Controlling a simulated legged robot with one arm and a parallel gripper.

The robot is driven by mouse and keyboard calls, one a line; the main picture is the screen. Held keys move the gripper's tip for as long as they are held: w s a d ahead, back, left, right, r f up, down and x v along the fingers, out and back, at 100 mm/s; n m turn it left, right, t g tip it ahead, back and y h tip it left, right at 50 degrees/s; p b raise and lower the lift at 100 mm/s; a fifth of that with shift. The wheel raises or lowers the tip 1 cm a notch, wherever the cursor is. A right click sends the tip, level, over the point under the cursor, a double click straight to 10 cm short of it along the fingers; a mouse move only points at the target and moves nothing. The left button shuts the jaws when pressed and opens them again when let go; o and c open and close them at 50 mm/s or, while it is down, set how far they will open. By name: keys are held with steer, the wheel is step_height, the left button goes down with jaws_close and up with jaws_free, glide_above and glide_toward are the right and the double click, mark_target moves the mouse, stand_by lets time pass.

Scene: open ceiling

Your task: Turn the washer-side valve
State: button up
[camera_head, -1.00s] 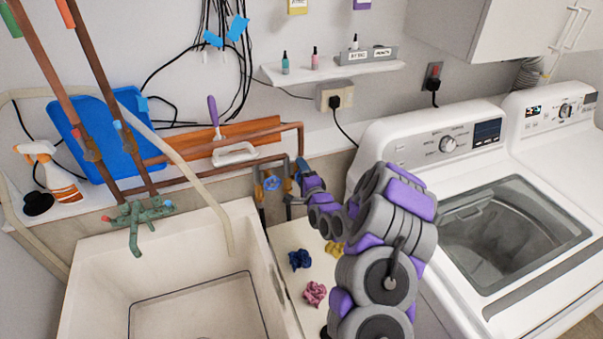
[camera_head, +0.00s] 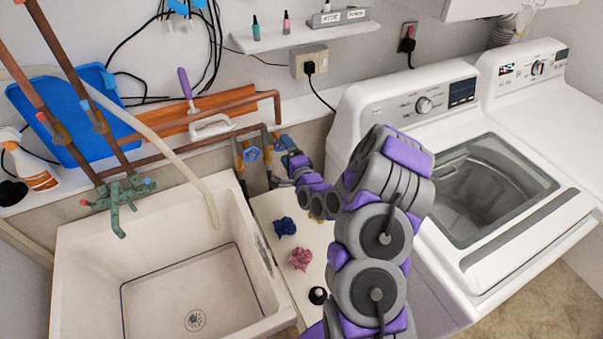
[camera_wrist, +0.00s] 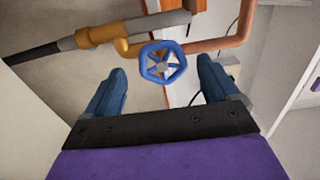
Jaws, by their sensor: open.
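The valve is a blue five-spoked handwheel (camera_wrist: 163,63) on a copper and brass pipe. In the wrist view it sits upper middle, framed between the fingertips and seemingly just beyond them. I see no finger touching it. In the head view the blue wheel (camera_head: 252,154) is on the pipes behind the gap between sink and washer. My gripper (camera_head: 287,146) is just right of it, partly hidden by its own links. In the wrist view my gripper (camera_wrist: 160,74) has its two blue fingers spread apart, with nothing held.
The white washer (camera_head: 425,105) stands close to the right of my arm. The sink (camera_head: 80,265) with a green faucet (camera_head: 123,195) is on the left. A pale surface between them holds blue (camera_head: 284,227) and pink (camera_head: 300,258) crumpled items. A shelf (camera_head: 300,38) hangs above.

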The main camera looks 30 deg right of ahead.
steer(key=s+p, duration=0.7)
steer(key=s, duration=0.5)
stand_by(0.5)
steer(key=w+a+n+g+y, duration=0.1)
steer(key=a+n+g+y, duration=0.2)
steer(key=a+n+g, duration=0.45)
steer(key=s+a+r+n+g+h+b, duration=0.1)
steer(key=s+r, duration=0.5)
steer(key=s, duration=0.6)
steer(key=s+a+r+n+g+h+b, duration=0.1)
steer(key=s+a+r+n+g, duration=0.2)
steer(key=s, duration=1)
steer(key=s+a+r+n+g+h+b, duration=0.1)
steer(key=s+a+r+n+g, duration=0.1)
steer(key=s+r+n+g, duration=0.4)
steer(key=s+r+g, duration=0.2)
steer(key=s+r, duration=0.2)
steer(key=s, duration=0.2)
steer(key=shift+s+a+n+b, duration=0.25)
steer(key=shift+a+n+b, duration=0.05)
steer(key=shift+n, duration=0.05)
